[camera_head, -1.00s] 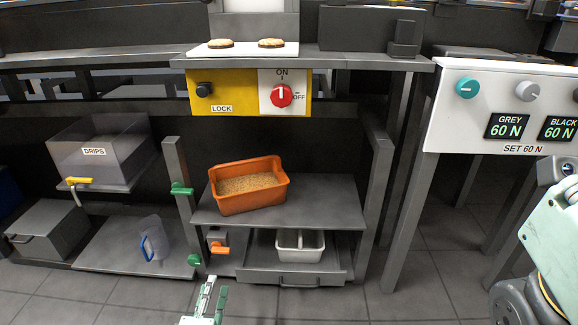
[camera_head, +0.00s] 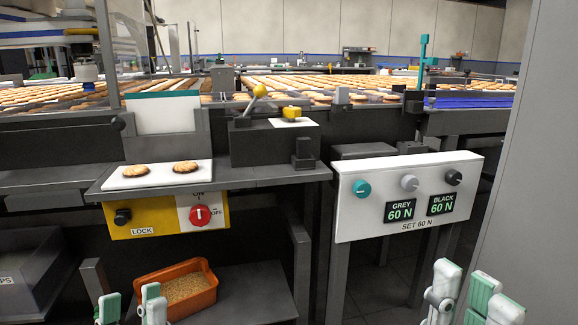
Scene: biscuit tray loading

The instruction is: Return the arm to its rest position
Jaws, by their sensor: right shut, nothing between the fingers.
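My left gripper (camera_head: 130,296) shows at the bottom left edge, with its pale green fingertips apart and empty. It stands in front of the orange bin of crumbs (camera_head: 205,297). My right gripper (camera_head: 466,278) shows at the bottom right, below and in front of the white force panel (camera_head: 345,215). It is shut with nothing in it. The lower parts of both grippers and most of both arms are cut off by the frame's bottom edge.
Two biscuits (camera_head: 148,171) lie on a white plate (camera_head: 118,181) above the yellow lock panel (camera_head: 168,230) with its red switch (camera_head: 200,215). Behind is a yellow-knobbed lever (camera_head: 259,91) and conveyors of biscuits (camera_head: 300,85). A grey wall (camera_head: 535,190) stands at the right.

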